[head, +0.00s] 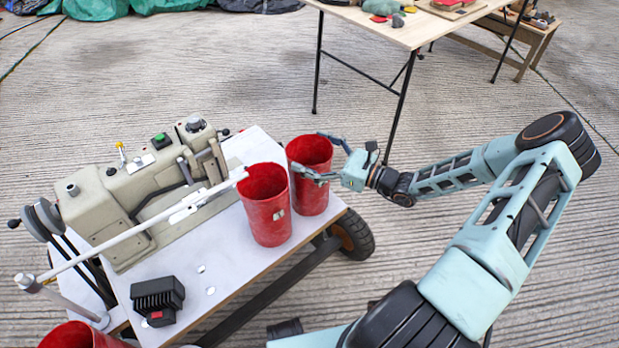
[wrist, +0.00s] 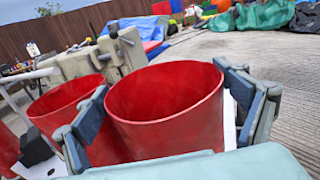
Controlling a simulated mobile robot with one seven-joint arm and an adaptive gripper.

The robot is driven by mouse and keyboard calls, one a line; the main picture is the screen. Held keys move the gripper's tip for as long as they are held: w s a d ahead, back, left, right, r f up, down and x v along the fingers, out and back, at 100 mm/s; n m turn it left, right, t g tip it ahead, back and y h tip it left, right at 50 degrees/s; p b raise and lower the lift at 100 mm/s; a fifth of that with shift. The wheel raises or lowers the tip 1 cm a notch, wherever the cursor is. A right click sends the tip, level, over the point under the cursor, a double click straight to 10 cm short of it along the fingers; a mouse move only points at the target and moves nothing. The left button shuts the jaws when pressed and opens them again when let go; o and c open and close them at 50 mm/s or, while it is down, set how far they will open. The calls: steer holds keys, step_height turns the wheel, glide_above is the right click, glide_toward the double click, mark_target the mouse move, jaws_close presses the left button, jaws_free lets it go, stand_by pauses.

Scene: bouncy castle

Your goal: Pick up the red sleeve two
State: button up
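Two red sleeves, open-topped cylinders, stand close together at the right end of the white cart top. The right-hand red sleeve (head: 318,196) is at the cart's corner; it fills the middle of the wrist view (wrist: 170,120). The other red sleeve (head: 268,220) stands just left of it, and shows at left in the wrist view (wrist: 65,100). My gripper (head: 322,155) is spread around the right-hand sleeve near its rim, one finger on each side. The sleeve appears to rest on the cart. Any finger contact is unclear. No number shows on either sleeve.
A beige machine (head: 135,190) with a pale horizontal bar fills the cart's back left. A black block (head: 158,297) sits at the front. Another red cylinder (head: 75,338) is cut off at bottom left. A wooden table (head: 400,30) stands behind; open floor lies right of the cart.

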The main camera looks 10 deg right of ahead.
steer(key=c, duration=1.1)
